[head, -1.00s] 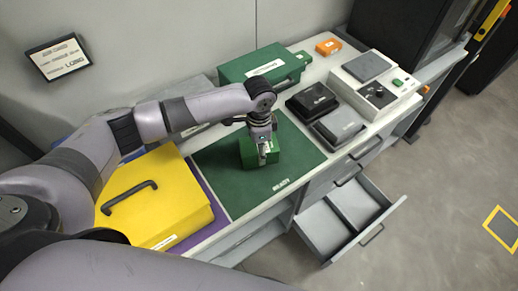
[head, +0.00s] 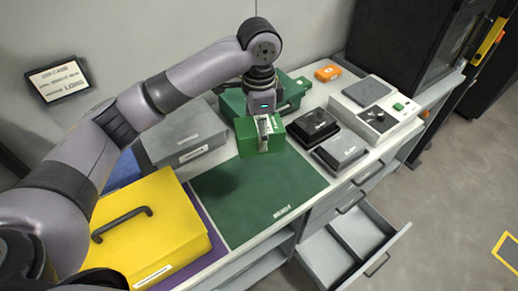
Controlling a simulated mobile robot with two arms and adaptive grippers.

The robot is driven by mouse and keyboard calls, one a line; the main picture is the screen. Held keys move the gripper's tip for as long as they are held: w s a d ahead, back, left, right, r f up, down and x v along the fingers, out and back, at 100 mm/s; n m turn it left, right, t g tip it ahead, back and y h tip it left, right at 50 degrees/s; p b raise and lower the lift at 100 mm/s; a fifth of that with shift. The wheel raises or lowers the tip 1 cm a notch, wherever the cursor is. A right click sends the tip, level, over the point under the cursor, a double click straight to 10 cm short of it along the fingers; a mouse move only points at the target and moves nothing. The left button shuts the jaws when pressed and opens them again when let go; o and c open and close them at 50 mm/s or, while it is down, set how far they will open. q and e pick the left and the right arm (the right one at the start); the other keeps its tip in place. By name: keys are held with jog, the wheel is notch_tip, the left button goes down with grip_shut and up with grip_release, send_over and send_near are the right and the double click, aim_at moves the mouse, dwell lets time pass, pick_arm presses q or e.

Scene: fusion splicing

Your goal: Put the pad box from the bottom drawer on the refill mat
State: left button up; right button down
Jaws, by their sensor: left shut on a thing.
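My left gripper (head: 264,142) is shut on a small green box (head: 246,138) and holds it raised over the back part of a dark green mat (head: 258,196). The mat's printed word seems to read "READY". A shadow lies on the mat below and left of the box. I cannot read a label that marks the held box as the pad box. An open drawer (head: 330,262) at the lower right shows a divider and bare compartments. No mat can be read as the refill mat. My right gripper is out of view.
A yellow case (head: 165,225) stands on a purple mat (head: 212,252) at left. A grey case (head: 180,140) and a larger green case (head: 233,103) stand behind. Black (head: 313,124) and grey (head: 342,150) boxes and a white device (head: 375,112) are at right. The front of the green mat is clear.

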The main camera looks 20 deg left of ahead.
pick_arm(q)
jog(key=shift+o, duration=0.2)
jog(key=shift+r, duration=1.05)
jog(key=s+a+f+n, duration=0.2)
jog(key=s+n, duration=0.4)
jog(key=s, duration=0.1)
jog(key=s+a+f+n, duration=0.2)
jog(key=s+f+n, duration=0.1)
jog(key=s+n, duration=0.3)
jog(key=shift+s+a+b, duration=0.15)
jog(key=shift+s+b, duration=0.15)
jog(key=shift+s, duration=0.1)
